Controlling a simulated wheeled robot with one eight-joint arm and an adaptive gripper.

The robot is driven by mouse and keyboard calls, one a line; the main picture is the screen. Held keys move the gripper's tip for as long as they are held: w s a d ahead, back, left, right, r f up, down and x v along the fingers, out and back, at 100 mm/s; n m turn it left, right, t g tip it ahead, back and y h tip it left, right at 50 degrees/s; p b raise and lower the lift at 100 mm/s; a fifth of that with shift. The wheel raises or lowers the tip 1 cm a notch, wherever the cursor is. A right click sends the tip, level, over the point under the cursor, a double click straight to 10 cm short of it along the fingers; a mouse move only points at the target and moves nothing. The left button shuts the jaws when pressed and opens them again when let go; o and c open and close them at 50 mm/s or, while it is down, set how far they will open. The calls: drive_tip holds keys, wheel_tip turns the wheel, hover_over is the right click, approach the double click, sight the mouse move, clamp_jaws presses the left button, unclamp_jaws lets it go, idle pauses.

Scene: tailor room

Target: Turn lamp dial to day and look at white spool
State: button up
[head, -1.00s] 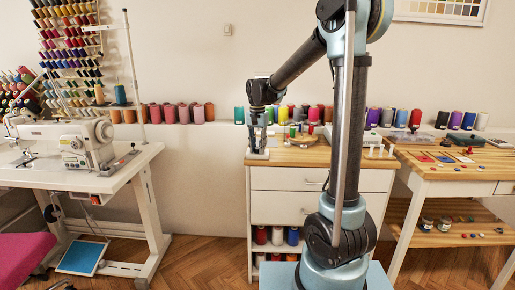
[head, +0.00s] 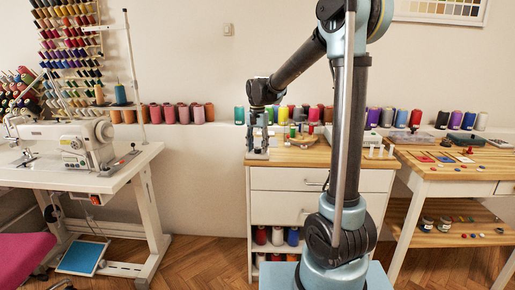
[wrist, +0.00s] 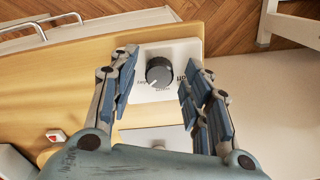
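The lamp dial is a dark round knob (wrist: 159,72) on a white plate (wrist: 187,48), with small lettering around it too small to read surely. A pale mark on the knob points to the lower left. My gripper (wrist: 160,78) is open over the plate, one finger on each side of the knob, with gaps visible on both sides. In the head view my gripper (head: 258,146) points down at the left end of the wooden top. A white spool (head: 481,121) stands at the right end of the back ledge. Small white pieces (head: 379,151) stand on the wooden top.
A drawer cabinet (head: 282,179) carries the wooden top. Coloured spools line the back ledge. A sewing table (head: 125,168) is at left, a second wooden table (head: 450,168) at right. The wrist view shows a red-and-white item (wrist: 56,136) at left.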

sight(258, 148)
drive_tip(key=shift+r, duration=0.1)
wheel_tip(258, 148, up, 12)
idle(0.6)
drive_tip(key=s+d+f+n+t, duration=0.1)
drive_tip(key=s+d+f+n, duration=0.1)
drive_tip(key=s+d+f, duration=0.65)
drive_tip(key=s+d+f+n+t, duration=0.1)
drive_tip(key=s+d+f, duration=0.3)
drive_tip(key=s+d, duration=0.85)
drive_tip(key=s+f+n, duration=0.1)
drive_tip(key=s+f, duration=0.8)
drive_tip(key=s, duration=0.1)
drive_tip(key=shift+s+d+n, duration=0.3)
drive_tip(key=shift+s+n, duration=0.05)
drive_tip(key=shift+n, duration=0.05)
